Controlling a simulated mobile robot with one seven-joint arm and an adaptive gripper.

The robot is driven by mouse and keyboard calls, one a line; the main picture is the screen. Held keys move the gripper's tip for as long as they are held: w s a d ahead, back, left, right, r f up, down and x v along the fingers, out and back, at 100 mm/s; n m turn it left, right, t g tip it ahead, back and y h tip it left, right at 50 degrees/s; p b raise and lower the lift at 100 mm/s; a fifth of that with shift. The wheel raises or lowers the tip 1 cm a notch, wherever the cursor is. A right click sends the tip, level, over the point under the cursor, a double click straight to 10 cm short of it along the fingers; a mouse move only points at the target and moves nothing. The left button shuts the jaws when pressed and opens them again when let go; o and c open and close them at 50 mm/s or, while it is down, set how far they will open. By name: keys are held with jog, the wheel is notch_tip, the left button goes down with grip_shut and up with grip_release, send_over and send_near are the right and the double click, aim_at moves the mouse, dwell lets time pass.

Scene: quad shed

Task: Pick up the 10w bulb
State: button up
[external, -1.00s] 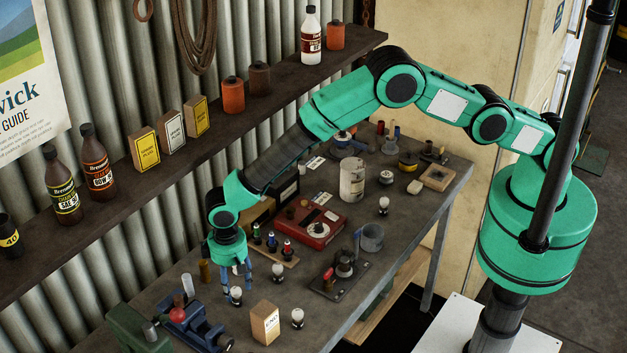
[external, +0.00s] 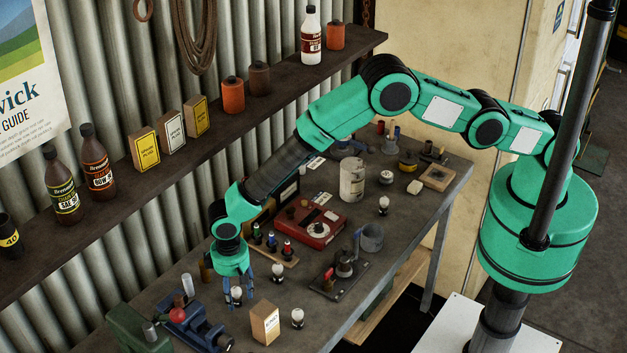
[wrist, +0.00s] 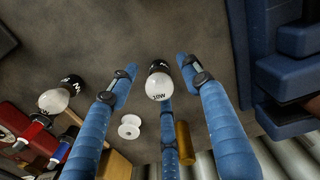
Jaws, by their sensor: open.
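The 10w bulb (wrist: 159,84) has a white globe marked "10W" and a black base. In the wrist view it lies between my gripper's spread blue fingers, near their tips. My gripper (external: 237,299) is open in the external view, pointing down around the bulb (external: 236,292). I cannot tell whether any finger touches the bulb. In the wrist view my gripper (wrist: 157,75) shows several fingers, one of them behind the bulb. A second bulb (wrist: 54,101) with a black base is at the left of the wrist view, and it also stands right of my gripper (external: 277,272).
A blue vise (external: 192,325) is close at the left of my gripper. A small carton (external: 265,323) and another bulb (external: 297,317) stand in front. A white spool (wrist: 129,127) and a brass cylinder (wrist: 184,144) are near the fingers. A red box (external: 307,222) is farther back.

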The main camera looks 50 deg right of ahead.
aim_at(238, 287)
grip_shut()
jog(key=shift+r, duration=0.15)
jog(key=shift+r+b, duration=0.3)
jog(key=shift+r, duration=0.7)
jog(key=shift+s+d+r, duration=0.25)
jog(key=shift+r, duration=0.4)
jog(key=s+d, duration=0.3)
jog(key=s+d+r+b, duration=0.1)
jog(key=s+d, duration=0.3)
jog(key=s+d+b, duration=0.1)
jog(key=s+d, duration=0.2)
jog(key=d, duration=0.1)
jog(key=shift+s+r, duration=0.2)
jog(key=shift+s, duration=0.05)
